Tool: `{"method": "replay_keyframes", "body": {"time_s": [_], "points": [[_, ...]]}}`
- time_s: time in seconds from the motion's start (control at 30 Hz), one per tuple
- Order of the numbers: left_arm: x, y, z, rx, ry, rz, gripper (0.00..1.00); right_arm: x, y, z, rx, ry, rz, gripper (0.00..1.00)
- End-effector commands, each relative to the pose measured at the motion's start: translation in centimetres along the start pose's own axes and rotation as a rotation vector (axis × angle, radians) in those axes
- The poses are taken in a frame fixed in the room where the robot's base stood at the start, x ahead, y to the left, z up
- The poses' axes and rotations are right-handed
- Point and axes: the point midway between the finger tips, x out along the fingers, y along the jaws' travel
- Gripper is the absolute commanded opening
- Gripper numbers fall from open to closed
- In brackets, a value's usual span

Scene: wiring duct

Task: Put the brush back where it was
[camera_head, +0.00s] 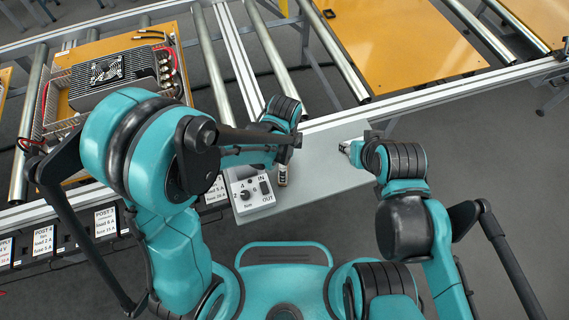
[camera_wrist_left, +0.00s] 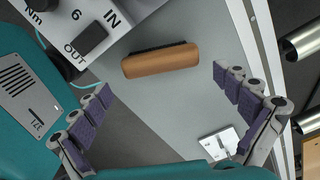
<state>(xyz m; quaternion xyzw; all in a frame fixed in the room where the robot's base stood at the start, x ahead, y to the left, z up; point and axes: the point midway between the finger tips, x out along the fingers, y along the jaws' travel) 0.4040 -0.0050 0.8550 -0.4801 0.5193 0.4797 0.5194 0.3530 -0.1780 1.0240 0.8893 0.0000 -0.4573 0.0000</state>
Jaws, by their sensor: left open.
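The brush, with a wooden back and dark bristles, lies on the grey work surface in the left wrist view (camera_wrist_left: 160,60). In the head view a small brownish part of it (camera_head: 282,176) shows beside the control box. My left gripper (camera_wrist_left: 162,84) is open, with its purple-padded fingers spread wide on either side below the brush and nothing between them. In the head view its fingers are mostly hidden by my arm. My right gripper (camera_head: 345,148) is over the right part of the grey surface; its fingers are too small to judge.
A control box (camera_head: 247,194) with a knob and an IN/OUT switch stands just left of the brush. A small white plate (camera_wrist_left: 216,144) lies on the surface.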

Motion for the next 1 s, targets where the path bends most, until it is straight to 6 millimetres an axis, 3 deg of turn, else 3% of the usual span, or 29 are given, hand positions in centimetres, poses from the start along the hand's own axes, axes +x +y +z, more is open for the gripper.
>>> {"method": "replay_keyframes", "body": {"time_s": [0.03,0.2,0.6,0.77,1.0], "points": [[-1.6,0.0,0.0,0.000,0.000,0.000,1.00,-0.7,0.0,-0.5,0.000,0.000,0.000,0.40],[-4.5,0.0,0.0,0.000,0.000,0.000,1.00,-1.5,0.0,-1.1,0.000,0.000,0.000,0.40],[-6.5,0.0,0.4,-0.031,0.004,-0.010,1.00,-1.8,0.0,-1.3,0.000,0.000,0.000,0.40],[-9.6,0.2,3.4,-0.259,0.040,-0.087,1.00,-1.8,0.0,-1.3,0.000,0.000,0.000,0.40],[-15.0,1.8,9.8,-0.803,0.163,-0.266,1.00,-1.8,0.0,-1.3,0.000,0.000,0.000,0.40]]}}
